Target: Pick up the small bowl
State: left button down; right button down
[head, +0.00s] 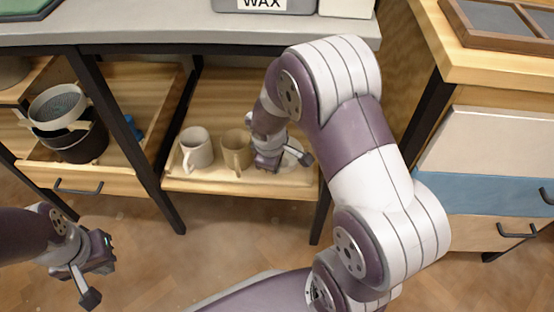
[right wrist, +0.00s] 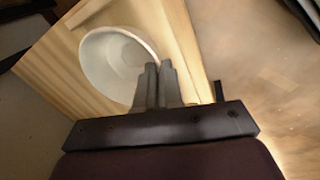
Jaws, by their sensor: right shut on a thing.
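The small bowl is white and round. In the right wrist view the bowl (right wrist: 103,68) sits over a light wooden surface, with its inside showing. In the head view a pale part of the bowl (head: 291,158) shows beside my right gripper (head: 270,166), at the right end of the low wooden shelf. My right gripper's fingers (right wrist: 158,72) are close together at the bowl's near rim, shut on its wall. I cannot tell whether the bowl is lifted off the shelf.
A white mug (head: 196,150) and a tan mug (head: 236,152) stand left of the bowl on the shelf (head: 215,182). Dark posts and the grey worktop (head: 190,25) frame this opening. Stacked pots (head: 58,105) stand in the left bay. A drawer cabinet (head: 490,140) is at right.

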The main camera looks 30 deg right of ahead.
jog(key=s+a+r+p, duration=0.3)
jog(key=s+a+p, duration=0.2)
jog(key=s+a, duration=0.7)
jog(key=shift+s+a+r, duration=0.15)
jog(key=shift+s+a, duration=0.2)
jog(key=shift+a, duration=0.05)
dwell(0.7)
